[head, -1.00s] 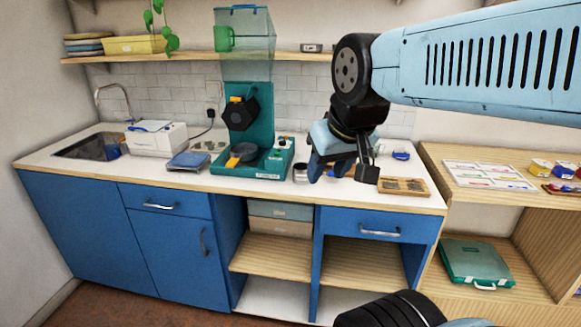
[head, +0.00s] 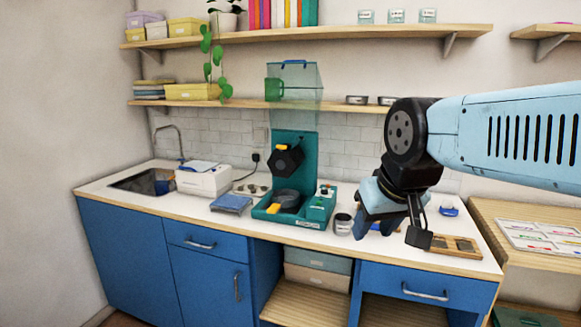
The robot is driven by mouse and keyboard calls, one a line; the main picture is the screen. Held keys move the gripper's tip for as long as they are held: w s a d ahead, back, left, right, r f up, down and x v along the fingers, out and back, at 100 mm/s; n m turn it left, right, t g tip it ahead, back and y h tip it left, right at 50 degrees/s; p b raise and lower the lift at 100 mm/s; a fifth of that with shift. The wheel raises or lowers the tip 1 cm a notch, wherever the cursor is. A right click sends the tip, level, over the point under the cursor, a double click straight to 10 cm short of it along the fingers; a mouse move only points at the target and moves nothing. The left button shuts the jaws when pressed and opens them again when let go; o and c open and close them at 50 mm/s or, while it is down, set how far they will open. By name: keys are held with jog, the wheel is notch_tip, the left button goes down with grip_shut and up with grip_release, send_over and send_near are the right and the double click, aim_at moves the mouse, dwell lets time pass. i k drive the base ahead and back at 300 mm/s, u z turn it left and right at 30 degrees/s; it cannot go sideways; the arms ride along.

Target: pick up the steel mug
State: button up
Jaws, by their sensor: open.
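A small steel-coloured cup, which looks like the steel mug (head: 342,224), stands on the white counter to the right of the teal machine. My gripper (head: 374,229) hangs over the counter just to the right of the mug, pointing down. It is open, and nothing shows in its jaws. The arm comes in from the right. The gap between gripper and mug is too small to judge in depth. The mug's handle cannot be made out.
The teal machine (head: 294,180) stands close on the left of the mug. A wooden tray (head: 455,246) lies right of my gripper. A blue scale-like item (head: 231,204) and a white box (head: 203,181) sit farther left. Shelves run above the counter.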

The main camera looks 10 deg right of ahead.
aim_at(343, 227)
jog(key=z, duration=0.3)
jog(key=i, duration=0.8)
jog(key=z, duration=1.15)
